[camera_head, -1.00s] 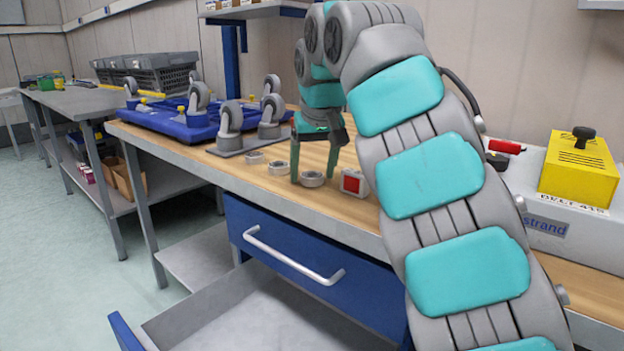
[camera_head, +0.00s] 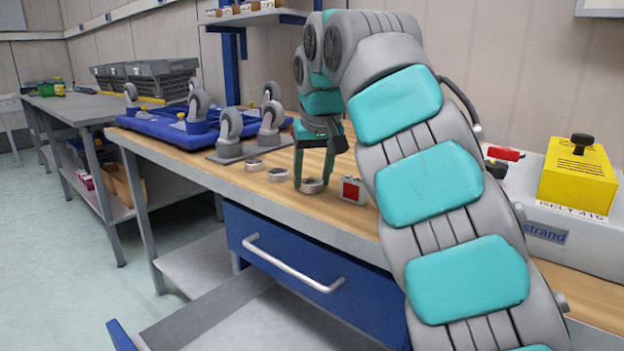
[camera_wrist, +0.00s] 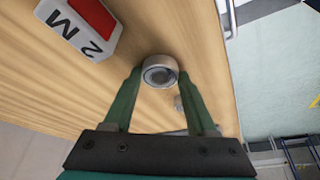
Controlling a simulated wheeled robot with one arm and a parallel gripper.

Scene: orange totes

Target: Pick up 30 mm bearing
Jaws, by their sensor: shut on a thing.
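Several grey metal ring bearings sit near the front edge of the wooden bench. The largest-looking bearing (camera_head: 312,186) is the one at my gripper (camera_head: 313,181). My gripper's green fingers are shut on this bearing, one tip on each side of it. In the wrist view the bearing (camera_wrist: 160,71) shows its round bore between the fingertips (camera_wrist: 160,76). It appears to be at bench height; I cannot tell whether it is lifted. A middle bearing (camera_head: 278,174) and a farther bearing (camera_head: 254,163) lie to the left. No size marking on them is readable.
Caster wheels (camera_head: 229,130) and a blue dolly (camera_head: 165,124) stand behind left. A blue drawer (camera_head: 300,265) is below the bench edge. A yellow box (camera_head: 575,172) stands right.

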